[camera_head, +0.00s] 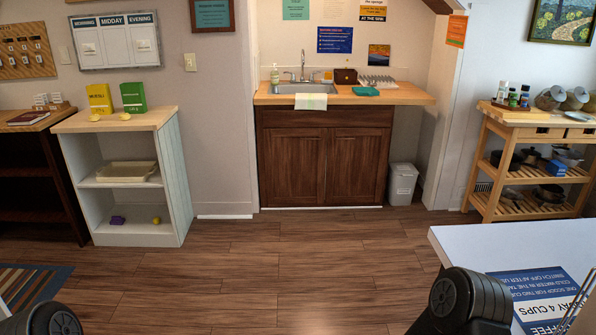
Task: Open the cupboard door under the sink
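The sink cupboard (324,118) stands against the far wall, dark brown wood with two doors side by side. Its left door (293,166) and right door (355,166) both look shut. A wooden counter (420,95) with a sink (303,89) and tap lies on top, and a striped cloth (311,102) hangs over the front edge above the doors. Parts of my arms show at the bottom edge, left and right of centre, well away from the cupboard. Neither gripper's fingers can be seen.
Open floor (300,265) lies in front of the cupboard. A white shelf unit (179,170) stands left, a white bin (402,184) just right of the cupboard, and a wooden trolley (490,205) further right. A white table (470,241) fills the near right.

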